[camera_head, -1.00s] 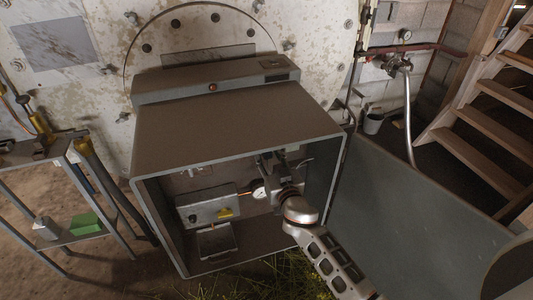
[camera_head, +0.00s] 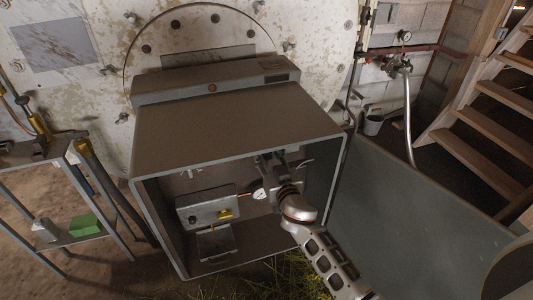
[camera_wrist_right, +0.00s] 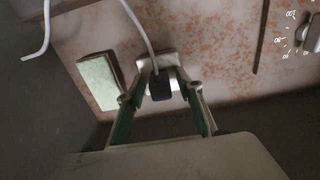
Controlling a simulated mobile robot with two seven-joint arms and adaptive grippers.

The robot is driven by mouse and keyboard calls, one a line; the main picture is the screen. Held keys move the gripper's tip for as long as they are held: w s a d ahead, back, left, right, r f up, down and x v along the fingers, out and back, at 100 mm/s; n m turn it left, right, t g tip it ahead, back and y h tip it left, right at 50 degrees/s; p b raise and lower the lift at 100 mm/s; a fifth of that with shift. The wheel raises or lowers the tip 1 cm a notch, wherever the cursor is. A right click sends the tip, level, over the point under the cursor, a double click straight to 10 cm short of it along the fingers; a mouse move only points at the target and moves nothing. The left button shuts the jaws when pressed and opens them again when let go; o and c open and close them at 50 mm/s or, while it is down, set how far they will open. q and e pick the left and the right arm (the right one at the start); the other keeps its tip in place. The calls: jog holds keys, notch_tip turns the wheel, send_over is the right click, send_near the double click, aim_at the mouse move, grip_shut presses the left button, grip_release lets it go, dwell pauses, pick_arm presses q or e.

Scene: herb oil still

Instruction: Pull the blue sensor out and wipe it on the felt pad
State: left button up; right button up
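My right gripper (camera_wrist_right: 163,92) is open inside the grey cabinet (camera_head: 235,130). Its two green-lined fingers stand on either side of a small dark block (camera_wrist_right: 160,86) with a white cable, with a gap on both sides. The block sits at a pale bracket (camera_wrist_right: 144,66) on a speckled back wall. It looks near black, so I cannot tell whether it is the blue sensor. A pale greenish rectangular pad (camera_wrist_right: 98,82) is on the wall to its left, perhaps the felt pad. In the head view my right gripper (camera_head: 268,162) is partly hidden. My left gripper is not in view.
A grey box with a yellow part (camera_head: 207,207) and a round gauge (camera_head: 259,193) stand left of my gripper. A tray (camera_head: 216,243) is below. The open cabinet door (camera_head: 410,220) is at the right. A shelf with a green block (camera_head: 83,224) stands at the left.

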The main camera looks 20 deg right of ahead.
aim_at(269, 157)
dwell(0.6)
grip_shut()
jog(key=shift+s, duration=0.1)
jog(key=shift+s+p, duration=0.35)
jog(key=shift+s, duration=2.55)
jog(key=shift+d, duration=0.15)
